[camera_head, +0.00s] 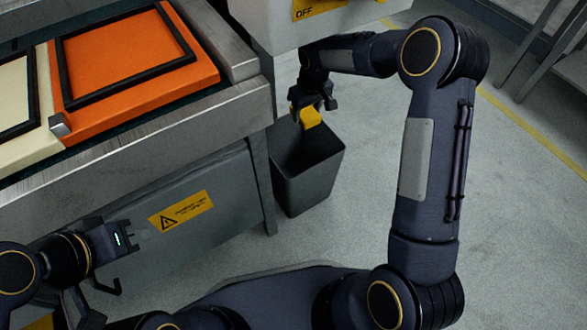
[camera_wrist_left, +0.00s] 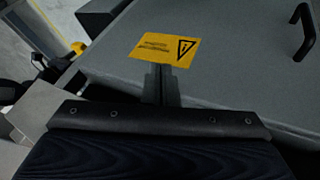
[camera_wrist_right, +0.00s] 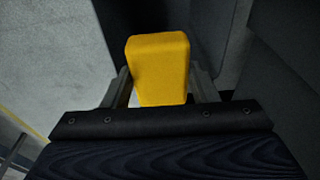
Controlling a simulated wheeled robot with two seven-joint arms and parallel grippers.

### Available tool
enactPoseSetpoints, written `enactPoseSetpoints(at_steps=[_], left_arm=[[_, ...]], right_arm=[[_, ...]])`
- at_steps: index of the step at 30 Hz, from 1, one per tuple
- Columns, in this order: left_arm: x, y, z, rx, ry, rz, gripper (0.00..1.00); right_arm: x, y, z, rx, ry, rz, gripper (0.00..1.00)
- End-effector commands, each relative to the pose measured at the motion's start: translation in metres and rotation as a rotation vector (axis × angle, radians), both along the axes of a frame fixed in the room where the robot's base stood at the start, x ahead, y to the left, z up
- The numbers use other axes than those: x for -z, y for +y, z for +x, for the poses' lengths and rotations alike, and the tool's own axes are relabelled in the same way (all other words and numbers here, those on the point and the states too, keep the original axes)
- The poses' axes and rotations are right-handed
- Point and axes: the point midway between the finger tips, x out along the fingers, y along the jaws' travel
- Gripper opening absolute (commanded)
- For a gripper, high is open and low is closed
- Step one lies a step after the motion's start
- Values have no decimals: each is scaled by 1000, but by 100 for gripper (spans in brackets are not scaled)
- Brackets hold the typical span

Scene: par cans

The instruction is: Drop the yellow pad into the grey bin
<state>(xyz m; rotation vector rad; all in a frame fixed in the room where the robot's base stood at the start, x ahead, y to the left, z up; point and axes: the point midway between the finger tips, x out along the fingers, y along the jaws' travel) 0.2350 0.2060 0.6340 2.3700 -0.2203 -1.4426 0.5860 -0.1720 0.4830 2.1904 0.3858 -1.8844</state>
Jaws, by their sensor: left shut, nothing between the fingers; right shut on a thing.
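The yellow pad (camera_head: 310,117) is held between the fingers of my right gripper (camera_head: 308,108), above the opening of the grey bin. It fills the middle of the right wrist view (camera_wrist_right: 159,68), with a finger on each side. The grey bin (camera_head: 306,186) stands on the floor beside the workbench, and its visible inside is dark. My left gripper (camera_head: 140,232) is shut and empty in front of the bench's lower panel. Its closed fingers show in the left wrist view (camera_wrist_left: 160,84).
The metal workbench (camera_head: 150,130) carries an orange board (camera_head: 130,60) and a cream board (camera_head: 22,105), each with a black frame. A light cabinet (camera_head: 270,22) stands behind the bin. Open floor (camera_head: 520,220) lies to the right.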

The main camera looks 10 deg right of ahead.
Motion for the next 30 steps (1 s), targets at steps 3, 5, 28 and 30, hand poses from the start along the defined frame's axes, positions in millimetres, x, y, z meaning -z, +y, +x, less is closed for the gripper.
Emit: enactPoseSetpoints(at_steps=[3, 5, 28, 30], left_arm=[[5, 0, 0, 0, 0, 0, 0], [8, 0, 0, 0, 0, 0, 0], [49, 0, 0, 0, 0, 0, 0], [49, 0, 0, 0, 0, 0, 0]], right_arm=[[5, 0, 0, -1, 1, 0, 29], [8, 0, 0, -1, 1, 0, 29], [60, -1, 0, 0, 1, 0, 29], [60, -1, 0, 0, 1, 0, 59]])
